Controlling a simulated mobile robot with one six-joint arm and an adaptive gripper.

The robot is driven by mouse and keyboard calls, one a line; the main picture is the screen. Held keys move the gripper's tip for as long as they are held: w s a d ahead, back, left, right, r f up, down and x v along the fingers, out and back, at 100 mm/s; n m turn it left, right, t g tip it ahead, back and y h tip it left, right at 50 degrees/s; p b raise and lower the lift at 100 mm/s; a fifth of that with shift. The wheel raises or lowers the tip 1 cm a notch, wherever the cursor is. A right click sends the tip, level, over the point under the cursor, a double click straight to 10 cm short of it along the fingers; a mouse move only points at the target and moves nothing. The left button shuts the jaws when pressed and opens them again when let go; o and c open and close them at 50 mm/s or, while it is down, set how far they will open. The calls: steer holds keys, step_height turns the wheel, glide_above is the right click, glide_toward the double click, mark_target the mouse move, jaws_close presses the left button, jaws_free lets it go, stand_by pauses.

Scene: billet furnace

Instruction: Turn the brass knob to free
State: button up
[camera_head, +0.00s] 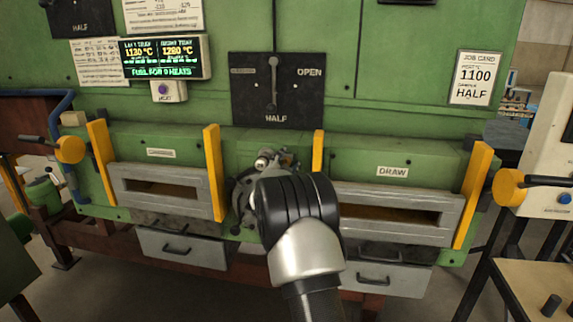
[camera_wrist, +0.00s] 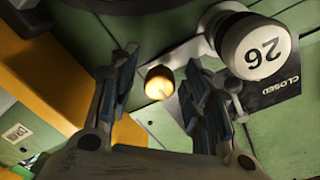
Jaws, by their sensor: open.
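The brass knob (camera_wrist: 160,83) shows in the wrist view as a small, brightly lit round end on the green panel. My gripper (camera_wrist: 159,70) is open, with one finger on each side of the knob in that view. I see a gap between each finger and the knob, but I cannot tell how deep the knob sits between them. In the head view my gripper (camera_head: 248,190) is at the green furnace front between the two slots, partly hidden behind my wrist. The brass knob cannot be made out there.
A white round cap marked 26 (camera_wrist: 255,50) on a grey arm stands close to my right finger, beside a dark CLOSED plate (camera_wrist: 272,92). Yellow posts (camera_head: 213,172) flank the area. A lever plate (camera_head: 277,90) marked OPEN and HALF is above.

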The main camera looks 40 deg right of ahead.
steer(key=shift+w+d, duration=0.15)
steer(key=shift+d, duration=0.05)
steer(key=shift+c, duration=0.5)
jaws_close()
